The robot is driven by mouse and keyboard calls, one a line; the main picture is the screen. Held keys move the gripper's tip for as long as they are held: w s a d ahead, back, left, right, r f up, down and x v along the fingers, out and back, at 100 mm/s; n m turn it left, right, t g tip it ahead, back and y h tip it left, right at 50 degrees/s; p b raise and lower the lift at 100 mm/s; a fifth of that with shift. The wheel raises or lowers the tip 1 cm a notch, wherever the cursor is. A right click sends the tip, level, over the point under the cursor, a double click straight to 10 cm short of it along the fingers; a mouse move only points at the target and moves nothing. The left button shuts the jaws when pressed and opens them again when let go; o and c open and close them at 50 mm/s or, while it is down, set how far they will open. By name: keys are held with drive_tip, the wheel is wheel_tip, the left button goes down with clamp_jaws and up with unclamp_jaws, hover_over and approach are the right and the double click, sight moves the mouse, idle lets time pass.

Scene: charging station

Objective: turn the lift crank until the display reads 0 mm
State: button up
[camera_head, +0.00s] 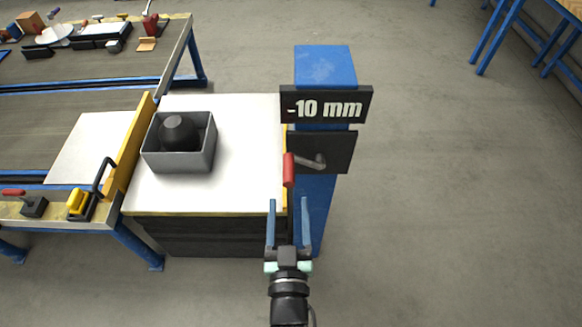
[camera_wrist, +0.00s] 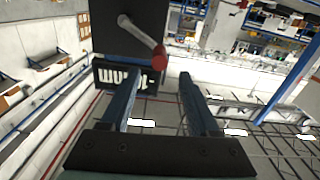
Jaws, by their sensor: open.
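The lift crank has a grey arm and a red handle (camera_head: 289,170), and sits on a dark plate (camera_head: 338,153) on a blue column (camera_head: 325,66). The handle points left of the hub in the head view. In the wrist view the red handle (camera_wrist: 160,58) is ahead of the fingers. The display (camera_head: 326,105) above the crank reads -10 mm. My gripper (camera_head: 288,203) is open and empty, just below the crank handle in the head view and apart from it. Its two fingers also show in the wrist view (camera_wrist: 158,85).
A white-topped lift platform (camera_head: 245,180) left of the column carries a grey box (camera_head: 180,164) with a black object (camera_head: 179,131). A yellow strip (camera_head: 128,160) separates it from a workbench (camera_head: 60,110) with tools. The floor right of the column is clear.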

sight(289, 172)
drive_tip(key=w+b, duration=0.1)
drive_tip(key=w, duration=0.8)
drive_tip(key=shift+w, duration=0.25)
clamp_jaws()
drive_tip(key=shift+d, duration=0.1)
idle(0.9)
